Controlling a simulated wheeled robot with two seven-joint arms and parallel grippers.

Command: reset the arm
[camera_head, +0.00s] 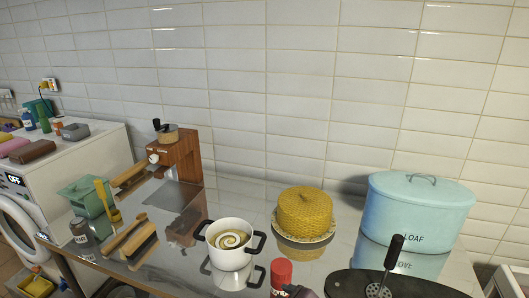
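Neither of my arms nor grippers can be made out in the head view. A white pot (231,247) with black handles and a pale swirl inside stands on the shiny metal counter (330,262). A red-topped container (281,272) stands at the bottom edge. A dark shape beside its base is cut off by the frame, and I cannot tell what it is.
A yellow woven-textured cake (304,209) sits on a plate. A blue loaf bin (415,219) stands right. A dark board (345,284) with a slotted tool (394,254) lies front right. A wooden grinder (182,160), brushes (141,247) and a washing machine (85,160) are left.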

